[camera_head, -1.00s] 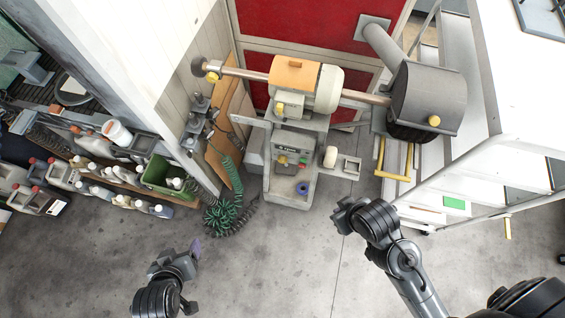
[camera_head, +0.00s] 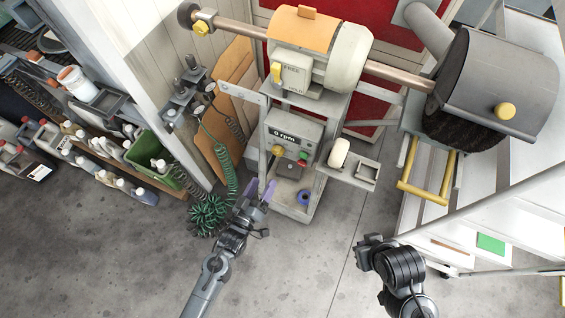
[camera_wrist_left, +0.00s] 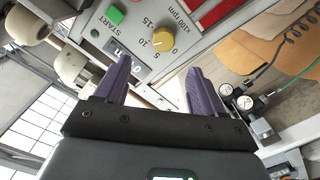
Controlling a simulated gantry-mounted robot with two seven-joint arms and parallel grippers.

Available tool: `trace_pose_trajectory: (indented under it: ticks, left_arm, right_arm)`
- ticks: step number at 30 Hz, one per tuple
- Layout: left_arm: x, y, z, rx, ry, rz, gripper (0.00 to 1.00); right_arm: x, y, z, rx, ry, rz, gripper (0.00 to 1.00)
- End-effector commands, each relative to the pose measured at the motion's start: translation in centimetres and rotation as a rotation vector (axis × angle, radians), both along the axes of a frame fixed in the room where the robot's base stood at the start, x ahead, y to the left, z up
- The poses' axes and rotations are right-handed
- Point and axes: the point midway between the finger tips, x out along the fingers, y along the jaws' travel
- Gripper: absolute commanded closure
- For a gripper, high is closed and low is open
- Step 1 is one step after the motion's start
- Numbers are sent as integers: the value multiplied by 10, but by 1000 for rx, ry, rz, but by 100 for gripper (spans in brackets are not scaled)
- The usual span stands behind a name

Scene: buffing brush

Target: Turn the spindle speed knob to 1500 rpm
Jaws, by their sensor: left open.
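The spindle speed knob (camera_head: 278,151) is a small yellow knob on the front panel of the grey machine, below a display (camera_head: 284,136) reading 0 rpm. In the left wrist view the knob (camera_wrist_left: 163,40) sits beside a scale marked 5, 10, 15 and x100 rpm; its pointer direction is not clear. My left gripper (camera_head: 264,190) is open and empty, its purple fingers just below and in front of the panel. In the wrist view the fingers (camera_wrist_left: 160,72) spread to either side below the knob, apart from it. My right gripper (camera_head: 366,243) hangs right of the machine, its jaws unclear.
A green START button (camera_wrist_left: 115,15) and a red button (camera_head: 304,152) sit near the knob. A white roller (camera_head: 340,152) and tray stand right of the panel. A green coiled hose (camera_head: 209,212) lies left. The brush hood (camera_head: 500,85) overhangs the right.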

Motion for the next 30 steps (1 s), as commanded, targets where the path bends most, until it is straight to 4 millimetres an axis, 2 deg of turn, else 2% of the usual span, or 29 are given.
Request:
trace_pose_trajectory:
  ticks: [1, 4, 11, 24, 30]
  left_arm:
    - [6, -1, -7, -1, -15, -1, 31]
    - [13, -1, -7, -2, -30, -1, 31]
    - [31, -8, -4, -1, -40, -1, 31]
    - [92, -39, -4, -1, -40, -1, 31]
    - [108, -47, -4, 0, -38, -1, 31]
  right_arm:
    - [0, 0, -14, 1, -1, 0, 100]
    - [0, 1, -21, 2, -1, 1, 100]
    - [0, 2, -23, 6, -3, -1, 100]
    - [0, 2, -32, 7, -3, -2, 100]
    - [0, 2, -35, 7, -3, -2, 100]
